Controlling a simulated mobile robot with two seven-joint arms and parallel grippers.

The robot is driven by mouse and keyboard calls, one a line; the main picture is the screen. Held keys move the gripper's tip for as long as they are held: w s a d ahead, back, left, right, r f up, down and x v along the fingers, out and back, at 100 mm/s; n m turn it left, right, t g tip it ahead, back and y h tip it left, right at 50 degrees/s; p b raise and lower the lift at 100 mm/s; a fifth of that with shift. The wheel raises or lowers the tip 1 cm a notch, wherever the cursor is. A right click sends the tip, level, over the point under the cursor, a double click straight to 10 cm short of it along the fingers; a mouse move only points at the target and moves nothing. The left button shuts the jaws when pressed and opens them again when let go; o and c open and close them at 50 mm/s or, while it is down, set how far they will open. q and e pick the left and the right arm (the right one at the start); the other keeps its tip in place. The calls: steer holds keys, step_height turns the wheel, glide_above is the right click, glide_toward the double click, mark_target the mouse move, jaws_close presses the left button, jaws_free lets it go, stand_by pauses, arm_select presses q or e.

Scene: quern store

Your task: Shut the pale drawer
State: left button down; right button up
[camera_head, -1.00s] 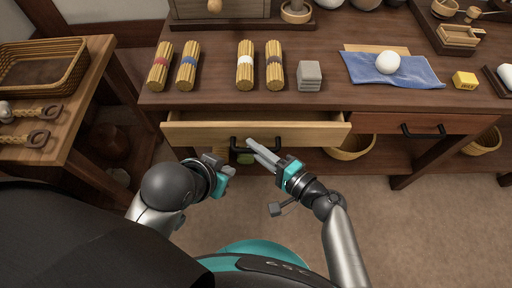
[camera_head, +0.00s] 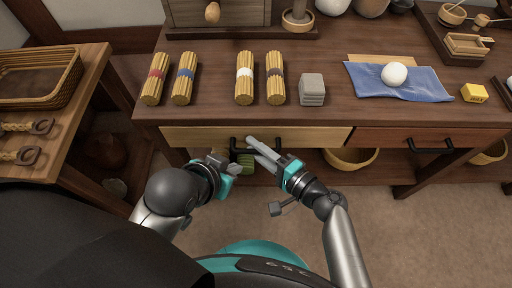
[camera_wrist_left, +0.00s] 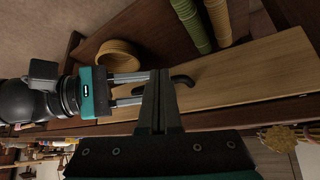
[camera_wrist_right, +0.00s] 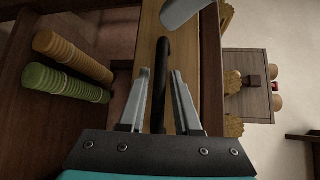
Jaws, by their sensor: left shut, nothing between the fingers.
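The pale drawer (camera_head: 200,136) is under the dark table's front edge. Its front looks level with the reddish drawer front beside it. Its black bar handle (camera_wrist_right: 161,60) stands between the two spread fingers of my right gripper (camera_wrist_right: 161,76). I cannot tell whether the fingers touch the bar. In the head view my right gripper (camera_head: 256,148) reaches the handle from the right and partly hides it. My left gripper (camera_head: 232,163) is shut and empty, just below the drawer front, near the handle's left end. In the left wrist view the pale front (camera_wrist_left: 250,72) is plain wood.
The reddish drawer (camera_head: 395,139) with its own black handle is to the right. A basket (camera_head: 350,160) and green ribbed cylinders (camera_wrist_left: 190,22) are below the drawers. Bundles (camera_head: 245,78), a grey block (camera_head: 311,89) and a blue cloth (camera_head: 415,84) lie on the tabletop. A side table (camera_head: 85,110) is at left.

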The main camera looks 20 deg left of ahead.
steer(key=shift+o, duration=0.5)
steer(key=shift+r, duration=0.2)
steer(key=shift+s+d, duration=0.25)
steer(key=shift+d, duration=0.15)
arm_select(q)
steer(key=s+a+f+g+p, duration=0.1)
steer(key=s+a+f+g+y+p, duration=0.1)
steer(key=f+g+p, duration=0.1)
steer(key=shift+s+a+f, duration=0.1)
steer(key=shift+s+a, duration=0.2)
steer(key=shift+a, duration=0.1)
arm_select(e)
steer(key=v, duration=1.4)
steer(key=shift+d+f, duration=0.15)
